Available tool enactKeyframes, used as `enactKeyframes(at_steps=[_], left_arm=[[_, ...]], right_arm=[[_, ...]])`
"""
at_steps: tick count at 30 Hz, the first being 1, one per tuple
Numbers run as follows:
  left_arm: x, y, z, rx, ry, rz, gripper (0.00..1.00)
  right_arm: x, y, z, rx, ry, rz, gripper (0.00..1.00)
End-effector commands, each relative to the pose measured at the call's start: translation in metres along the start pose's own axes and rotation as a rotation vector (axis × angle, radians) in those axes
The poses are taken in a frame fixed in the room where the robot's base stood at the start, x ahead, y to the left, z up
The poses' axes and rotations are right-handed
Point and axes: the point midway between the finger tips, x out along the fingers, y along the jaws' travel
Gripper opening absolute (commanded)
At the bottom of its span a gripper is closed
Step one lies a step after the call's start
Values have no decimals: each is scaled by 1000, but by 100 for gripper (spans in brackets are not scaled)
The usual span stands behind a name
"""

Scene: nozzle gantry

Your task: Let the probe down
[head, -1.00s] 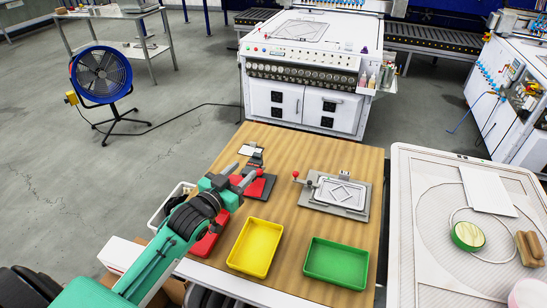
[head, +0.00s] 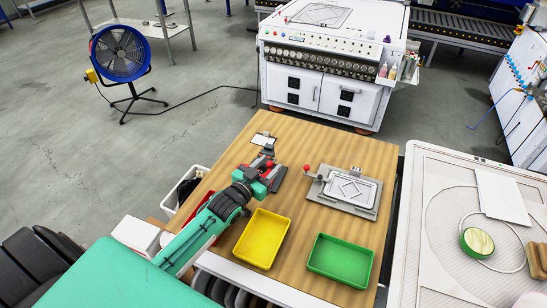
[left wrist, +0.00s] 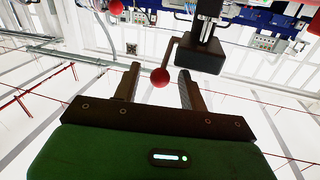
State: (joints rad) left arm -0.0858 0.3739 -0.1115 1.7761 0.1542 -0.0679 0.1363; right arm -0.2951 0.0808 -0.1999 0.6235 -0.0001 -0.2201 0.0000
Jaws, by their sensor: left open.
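My left gripper (head: 267,172) is over the small stand (head: 266,151) at the back left of the wooden table and partly hides it. A red ball knob (head: 270,164) shows at its fingers. In the left wrist view, the open fingers (left wrist: 158,85) stand on either side of the red ball knob (left wrist: 160,77). The knob hangs on a bent rod from a dark block (left wrist: 200,55) under a metal column. I cannot tell whether a finger touches the knob. The probe tip is not clear. My right gripper is not in view.
A metal plate fixture (head: 345,191) with its own red knob (head: 307,168) stands to the right. A yellow tray (head: 262,238) and a green tray (head: 340,261) lie at the front. A red tray (head: 202,231) is partly behind my left arm.

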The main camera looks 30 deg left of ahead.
Motion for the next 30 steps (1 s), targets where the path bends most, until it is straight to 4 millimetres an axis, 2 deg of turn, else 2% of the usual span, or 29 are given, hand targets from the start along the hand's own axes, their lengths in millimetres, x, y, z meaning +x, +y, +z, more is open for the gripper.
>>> enactKeyframes(at_steps=[3,7,18,19,25,30], left_arm=[[16,0,-2,-1,1,-1,43],[26,0,-2,0,1,0,43],[30,0,0,0,0,0,43],[30,0,0,0,0,0,41],[30,0,0,0,0,0,2],[30,0,-1,0,0,0,0]], right_arm=[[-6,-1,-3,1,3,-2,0],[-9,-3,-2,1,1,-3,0],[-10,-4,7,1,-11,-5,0],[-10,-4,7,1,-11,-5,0],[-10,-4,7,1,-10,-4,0],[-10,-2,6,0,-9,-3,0]])
